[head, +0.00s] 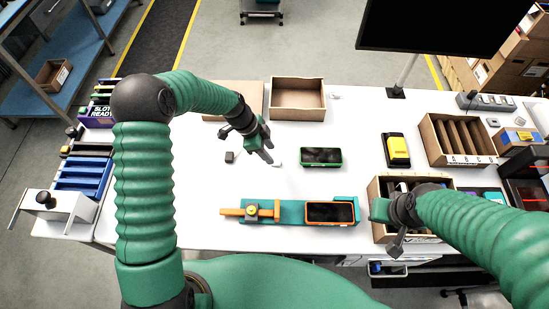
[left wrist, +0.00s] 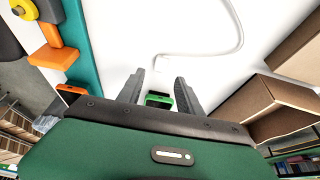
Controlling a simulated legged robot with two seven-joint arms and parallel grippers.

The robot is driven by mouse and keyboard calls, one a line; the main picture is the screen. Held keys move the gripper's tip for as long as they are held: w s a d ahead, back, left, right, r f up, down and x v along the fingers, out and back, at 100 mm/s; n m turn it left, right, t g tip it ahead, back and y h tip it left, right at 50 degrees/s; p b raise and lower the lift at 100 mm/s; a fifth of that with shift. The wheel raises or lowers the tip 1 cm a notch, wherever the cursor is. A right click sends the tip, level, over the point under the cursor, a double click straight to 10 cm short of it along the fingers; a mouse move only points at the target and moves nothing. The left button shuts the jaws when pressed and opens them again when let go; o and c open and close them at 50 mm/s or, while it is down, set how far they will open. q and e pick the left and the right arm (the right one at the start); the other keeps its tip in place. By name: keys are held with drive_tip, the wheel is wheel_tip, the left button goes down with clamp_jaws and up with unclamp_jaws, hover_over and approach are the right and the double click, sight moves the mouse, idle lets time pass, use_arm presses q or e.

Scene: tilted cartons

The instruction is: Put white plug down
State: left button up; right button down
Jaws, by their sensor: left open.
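A small white plug (head: 277,163) lies on the white table beside my left gripper (head: 268,157). In the left wrist view the white plug (left wrist: 162,62) is just beyond the fingertips, with a white cable curving away to the right. My left gripper (left wrist: 160,82) has its two fingers spread, with nothing held between them. I cannot tell whether a fingertip touches the plug. My right gripper (head: 390,224) is over the front carton at the right; its jaw opening is unclear.
A green-framed phone (head: 321,149) lies right of my left gripper. An orange-framed phone (head: 331,211) sits on a teal fixture (head: 290,213) in front. An open carton (head: 297,83) stands behind. A yellow device (head: 396,150) and a divided carton (head: 432,140) are at the right.

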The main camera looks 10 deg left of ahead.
use_arm(q)
drive_tip(key=v, duration=0.5)
drive_tip(key=s+a+r+n+t+y, duration=0.1)
drive_tip(key=s+r+n+y, duration=0.1)
drive_tip(key=s+n, duration=0.5)
drive_tip(key=s+a+r+n+y, duration=0.2)
drive_tip(key=s+r+n, duration=0.1)
drive_tip(key=s+n, duration=0.5)
drive_tip(key=s, duration=0.3)
drive_tip(key=shift+s+a+r+n+t+y, duration=0.2)
drive_tip(key=shift+s+r+n+t+y, duration=0.1)
drive_tip(key=shift+s+r+t, duration=0.1)
